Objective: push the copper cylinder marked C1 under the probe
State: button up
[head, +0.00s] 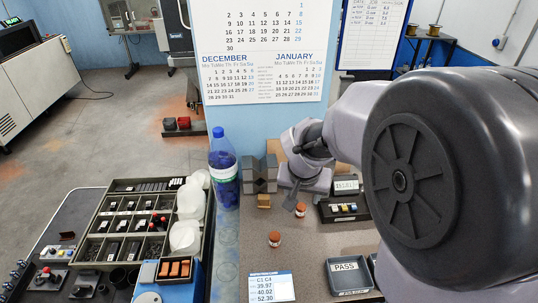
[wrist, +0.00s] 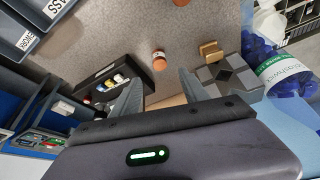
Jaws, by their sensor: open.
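Two small copper cylinders with pale bands stand on the grey-brown bench top (head: 320,240). The nearer copper cylinder (head: 274,239) stands apart in the open; the farther one (head: 300,210) is close to my gripper (head: 295,198). In the wrist view one copper cylinder (wrist: 159,56) stands beyond the fingertips, roughly between their lines, and the other (wrist: 180,2) is cut by the top edge. The marks are too small to read, so I cannot tell which is C1. My gripper (wrist: 158,88) is open, with nothing between its fingers. I cannot make out the probe.
A brass block (head: 264,201) and dark blocks (head: 260,175) stand left of my gripper. A black box (head: 345,211) with coloured knobs is to the right. A PASS tray (head: 348,262) and a number card (head: 271,286) are nearer. A blue bottle (head: 223,165) stands left.

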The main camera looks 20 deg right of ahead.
aim_at(301, 206)
jog(key=b+x, duration=0.2)
jog(key=x, duration=0.8)
jog(key=shift+w+d, duration=0.1)
grip_shut()
